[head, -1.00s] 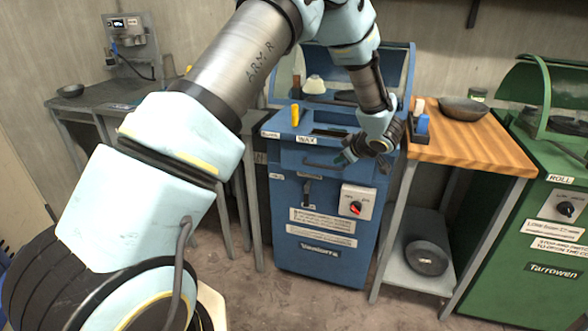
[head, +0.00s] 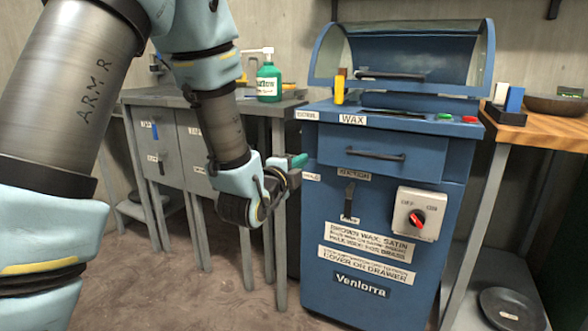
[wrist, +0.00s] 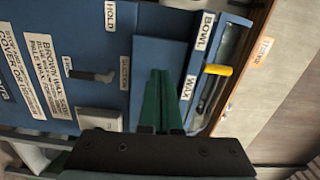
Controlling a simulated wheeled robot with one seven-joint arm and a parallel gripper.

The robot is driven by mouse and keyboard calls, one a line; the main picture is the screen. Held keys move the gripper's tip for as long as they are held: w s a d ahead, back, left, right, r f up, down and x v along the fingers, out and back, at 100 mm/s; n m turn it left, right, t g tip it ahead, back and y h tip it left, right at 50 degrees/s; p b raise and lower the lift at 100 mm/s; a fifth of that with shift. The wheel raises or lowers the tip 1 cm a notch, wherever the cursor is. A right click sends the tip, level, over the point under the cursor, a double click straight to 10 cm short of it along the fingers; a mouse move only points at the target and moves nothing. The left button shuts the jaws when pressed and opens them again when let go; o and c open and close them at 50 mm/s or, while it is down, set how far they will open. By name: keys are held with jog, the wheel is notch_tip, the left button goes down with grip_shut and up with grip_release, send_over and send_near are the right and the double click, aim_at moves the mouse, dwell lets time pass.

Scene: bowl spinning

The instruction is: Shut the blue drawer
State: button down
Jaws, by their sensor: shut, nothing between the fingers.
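The blue drawer (head: 400,160) is in the upper front of a blue machine (head: 330,215), below the WAX label. It has a dark bar handle (head: 375,154). In the wrist view the shut green fingers (wrist: 160,100) overlap a plain blue panel (wrist: 150,55), which seems to be the drawer front; the handle is not visible there.
The machine's clear cover (head: 405,55) is raised. A switch box (head: 416,214) with a red knob is below the drawer. A grey bench (head: 185,100) with a green bottle (head: 268,82) stands left. A wooden-topped table (head: 545,130) stands close on the right.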

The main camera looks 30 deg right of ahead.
aim_at(326, 145)
jog(key=shift+m+g, duration=0.3)
jog(key=shift+m, duration=0.2)
jog(key=x, duration=1.3)
jog(key=shift+d+f, duration=0.1)
jog(key=shift+d, duration=0.1)
jog(key=shift+w+d+b, duration=0.25)
jog(key=shift+d+b, duration=0.2)
jog(key=shift+w+d, duration=0.2)
jog(key=shift+d, duration=0.1)
jog(key=shift+w+d+r, duration=0.1)
jog(key=shift+d+r, duration=0.05)
jog(key=shift+r, duration=0.2)
jog(key=shift+f, duration=0.25)
